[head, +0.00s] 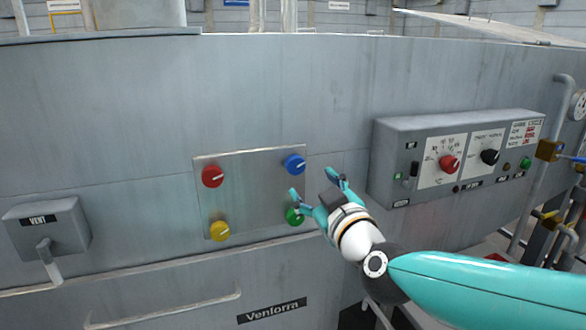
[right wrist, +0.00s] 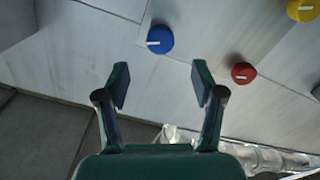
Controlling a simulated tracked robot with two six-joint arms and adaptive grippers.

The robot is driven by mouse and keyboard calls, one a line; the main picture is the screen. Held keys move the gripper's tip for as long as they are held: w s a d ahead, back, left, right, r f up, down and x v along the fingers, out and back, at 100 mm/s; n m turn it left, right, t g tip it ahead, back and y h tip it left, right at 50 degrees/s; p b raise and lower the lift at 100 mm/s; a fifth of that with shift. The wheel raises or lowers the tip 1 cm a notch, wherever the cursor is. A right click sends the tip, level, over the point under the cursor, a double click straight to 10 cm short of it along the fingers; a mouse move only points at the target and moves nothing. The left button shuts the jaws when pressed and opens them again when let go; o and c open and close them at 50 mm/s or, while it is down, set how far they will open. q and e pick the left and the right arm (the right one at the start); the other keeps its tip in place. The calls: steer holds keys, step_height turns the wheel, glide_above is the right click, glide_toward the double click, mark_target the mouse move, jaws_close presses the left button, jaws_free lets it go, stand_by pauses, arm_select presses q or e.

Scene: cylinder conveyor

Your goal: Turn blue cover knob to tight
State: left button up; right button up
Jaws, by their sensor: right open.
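The blue cover knob (head: 294,164) is at the upper right of a square metal cover plate (head: 248,190), with a white pointer line on its face. It also shows in the right wrist view (right wrist: 160,40), beyond the fingertips. My right gripper (head: 312,184) is open and empty, in front of the plate's right edge, just below and right of the blue knob in the head view. In the right wrist view its two fingers (right wrist: 160,86) are spread, with the blue knob ahead of the gap and not between them. My left gripper is not in view.
On the plate are a red knob (head: 213,177), a yellow knob (head: 220,231) and a green knob (head: 294,216) close to my right gripper. A grey control box (head: 385,150) juts out at right. A vent box (head: 48,230) is at left.

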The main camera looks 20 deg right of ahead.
mark_target(296, 168)
steer(key=w+p, duration=0.1)
steer(key=w, duration=0.8)
steer(key=shift+w+a, duration=0.15)
steer(key=shift+w, duration=0.2)
steer(key=c, duration=1.1)
steer(key=shift+a, duration=0.3)
steer(key=shift+c, duration=0.2)
steer(key=shift+d, duration=0.25)
steer(key=shift+f, duration=0.1)
